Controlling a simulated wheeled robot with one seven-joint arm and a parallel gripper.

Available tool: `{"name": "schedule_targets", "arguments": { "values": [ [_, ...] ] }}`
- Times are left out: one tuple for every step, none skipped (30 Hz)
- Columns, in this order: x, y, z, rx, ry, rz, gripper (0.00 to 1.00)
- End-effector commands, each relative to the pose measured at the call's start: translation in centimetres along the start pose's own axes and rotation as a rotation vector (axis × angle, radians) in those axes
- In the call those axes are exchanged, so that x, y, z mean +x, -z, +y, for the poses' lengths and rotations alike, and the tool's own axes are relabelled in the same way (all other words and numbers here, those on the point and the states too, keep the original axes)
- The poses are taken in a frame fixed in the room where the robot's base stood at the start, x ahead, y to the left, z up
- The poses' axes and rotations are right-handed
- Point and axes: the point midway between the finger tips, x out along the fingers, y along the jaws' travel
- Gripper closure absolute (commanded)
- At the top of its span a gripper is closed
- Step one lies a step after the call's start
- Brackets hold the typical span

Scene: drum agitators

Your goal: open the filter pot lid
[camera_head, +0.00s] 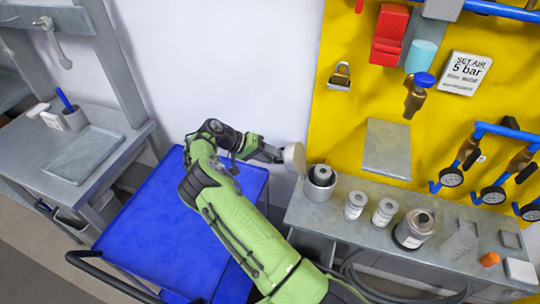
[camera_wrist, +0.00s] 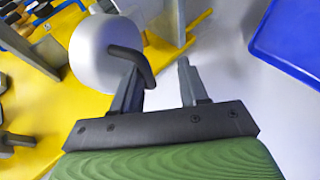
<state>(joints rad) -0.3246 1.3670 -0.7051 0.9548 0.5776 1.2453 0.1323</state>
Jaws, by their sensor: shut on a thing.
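The filter pot (camera_head: 319,190) is a grey metal cylinder at the left end of the grey bench. Its top is uncovered and a dark round part shows inside. The pale round lid (camera_head: 294,157) stands tipped up steeply at the pot's left rim. In the wrist view the lid (camera_wrist: 92,50) is a large pale disc with a bent black handle (camera_wrist: 135,62). My gripper (camera_head: 279,155) reaches the lid from the left. It also shows in the wrist view (camera_wrist: 163,75), shut on the handle, which crosses the left finger. The exact contact is unclear.
Several small canisters (camera_head: 384,211) stand right of the pot on the bench (camera_head: 300,209). A yellow tool board (camera_head: 340,125) with gauges and a padlock rises behind. A blue cart (camera_head: 130,225) stands left, under my arm. White wall lies behind my gripper.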

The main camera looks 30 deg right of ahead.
Motion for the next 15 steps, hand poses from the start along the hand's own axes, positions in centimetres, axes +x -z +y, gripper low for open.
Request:
{"name": "schedule_targets", "arguments": {
  "values": [
    [-0.1,0.0,-0.1,-0.003,0.004,0.004,0.62],
    [-0.1,0.1,-0.1,-0.003,0.004,0.004,0.62],
    [-0.1,0.1,-0.1,-0.003,0.004,0.005,0.62],
    [-0.2,0.1,-0.1,-0.002,0.004,0.005,0.62],
    [-0.2,0.1,-0.1,-0.002,0.004,0.005,0.62],
    [-0.2,0.1,-0.1,-0.002,0.004,0.005,0.62],
    [-0.2,0.1,-0.1,-0.002,0.004,0.006,0.62],
    [-0.2,0.1,-0.1,-0.002,0.004,0.006,0.62],
    [-0.2,0.1,-0.1,-0.001,0.004,0.006,0.62],
    [-0.2,0.1,-0.1,-0.001,0.004,0.006,0.62],
    [-0.2,0.1,-0.1,-0.001,0.004,0.006,0.62],
    [-0.4,0.1,-0.1,-0.001,0.004,0.007,0.62],
    [-0.6,0.2,-0.1,-0.001,0.004,0.008,0.62],
    [-1.0,0.2,-0.1,-0.001,0.005,0.008,0.62],
    [-1.7,0.2,-0.1,-0.001,0.005,0.010,0.62]
  ]
}}
